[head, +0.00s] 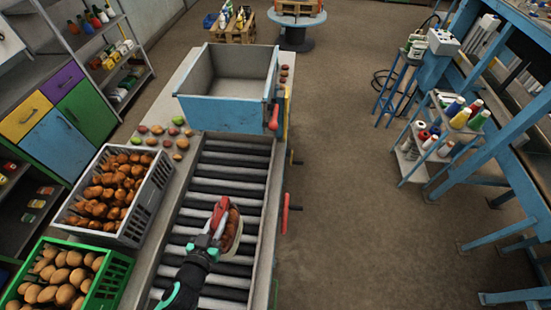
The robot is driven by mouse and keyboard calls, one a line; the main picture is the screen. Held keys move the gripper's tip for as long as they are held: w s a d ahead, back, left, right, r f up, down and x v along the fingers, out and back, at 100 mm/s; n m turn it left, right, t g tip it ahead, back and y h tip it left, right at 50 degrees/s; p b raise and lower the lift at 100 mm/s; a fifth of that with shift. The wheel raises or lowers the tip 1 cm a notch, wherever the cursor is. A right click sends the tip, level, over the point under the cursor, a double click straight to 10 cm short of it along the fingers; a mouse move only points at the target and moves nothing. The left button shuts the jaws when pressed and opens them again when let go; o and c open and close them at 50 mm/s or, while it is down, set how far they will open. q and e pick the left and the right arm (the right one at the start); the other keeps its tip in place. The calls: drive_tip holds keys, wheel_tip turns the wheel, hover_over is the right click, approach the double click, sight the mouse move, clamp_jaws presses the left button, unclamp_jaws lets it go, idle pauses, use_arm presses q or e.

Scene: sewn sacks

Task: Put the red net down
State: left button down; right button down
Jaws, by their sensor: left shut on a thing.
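My left gripper (218,216) is over the roller conveyor (227,172), at the near end of its visible stretch. It is shut on the red net (233,228), which looks like a small bundle with brownish contents and a paler side. The gripper covers part of the net. I cannot tell whether the net touches the rollers or hangs just above them. My right gripper is not in view.
A blue-grey metal bin (225,109) stands at the conveyor's far end. Left of the rollers are a grey crate (150,203) of brown produce and a green crate (110,282) of potatoes. Several loose pieces lie on the left ledge. Rollers beyond the gripper are clear.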

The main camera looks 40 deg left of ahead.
use_arm(q)
drive_tip(key=w+d+f+m+t+h, duration=0.1)
drive_tip(key=d+m+h, duration=0.4)
drive_tip(key=d, duration=0.6)
drive_tip(key=shift+w+d+m+t+h, duration=0.3)
drive_tip(key=shift+w+d+t+h, duration=0.15)
drive_tip(key=shift+w+h, duration=0.5)
drive_tip(key=shift+w, duration=0.2)
